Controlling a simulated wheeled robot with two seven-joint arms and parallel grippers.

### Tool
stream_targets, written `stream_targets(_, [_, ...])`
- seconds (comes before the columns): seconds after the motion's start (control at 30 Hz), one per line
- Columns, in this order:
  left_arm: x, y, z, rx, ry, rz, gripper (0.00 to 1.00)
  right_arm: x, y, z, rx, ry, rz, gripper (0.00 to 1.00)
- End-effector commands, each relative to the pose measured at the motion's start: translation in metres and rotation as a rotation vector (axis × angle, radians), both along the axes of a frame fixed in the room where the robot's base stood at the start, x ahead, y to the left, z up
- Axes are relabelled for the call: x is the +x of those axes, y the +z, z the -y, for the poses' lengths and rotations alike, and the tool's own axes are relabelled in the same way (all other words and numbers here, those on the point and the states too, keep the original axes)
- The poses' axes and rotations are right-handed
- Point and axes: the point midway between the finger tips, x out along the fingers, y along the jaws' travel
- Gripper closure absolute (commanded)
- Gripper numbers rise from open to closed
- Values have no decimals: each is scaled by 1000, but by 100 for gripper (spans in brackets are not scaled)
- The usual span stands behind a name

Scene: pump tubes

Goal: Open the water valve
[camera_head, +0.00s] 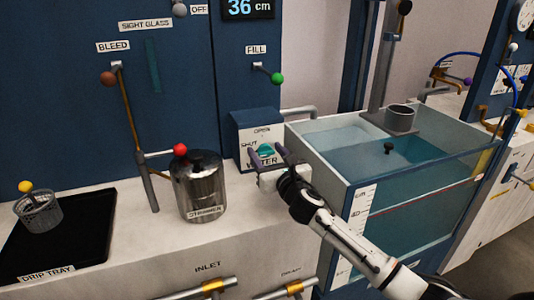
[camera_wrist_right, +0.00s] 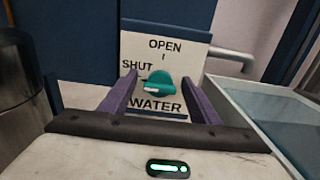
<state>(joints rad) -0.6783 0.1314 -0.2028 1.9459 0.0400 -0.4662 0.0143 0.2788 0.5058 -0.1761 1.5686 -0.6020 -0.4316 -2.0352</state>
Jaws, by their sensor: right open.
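The teal water valve knob (camera_head: 265,150) sits on a sloped panel (camera_wrist_right: 190,48) labelled OPEN at the top, SHUT at the left and WATER below. In the right wrist view the knob (camera_wrist_right: 158,80) has a small pale mark on its lower left side, towards the SHUT side. My right gripper (camera_head: 267,154) is open in front of the panel. Its purple fingers stand left and right of the knob, with a visible gap on each side in the wrist view (camera_wrist_right: 159,76). My left gripper is not in view.
A water tank (camera_head: 395,165) is to the right. A black drip tray (camera_head: 85,245) with a mesh basket (camera_head: 40,212) lies far left. The counter's front edge is clear.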

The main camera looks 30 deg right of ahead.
Motion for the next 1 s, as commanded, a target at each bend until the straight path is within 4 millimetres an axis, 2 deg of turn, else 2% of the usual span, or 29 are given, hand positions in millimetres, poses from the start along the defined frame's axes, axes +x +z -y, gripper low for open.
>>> stream_targets(0.03, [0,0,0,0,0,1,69,0,0,0,0,0,0,44])
stream_targets(0.2, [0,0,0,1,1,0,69,0,0,0,0,0,0,72])
stream_targets(0.3, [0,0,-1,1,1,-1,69,0,0,0,0,0,0,85])
stream_targets(0.67, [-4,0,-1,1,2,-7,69,-1,0,0,67,0,15,85])
stream_targets(1.0, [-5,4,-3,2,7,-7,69,-1,0,1,319,-1,75,85])
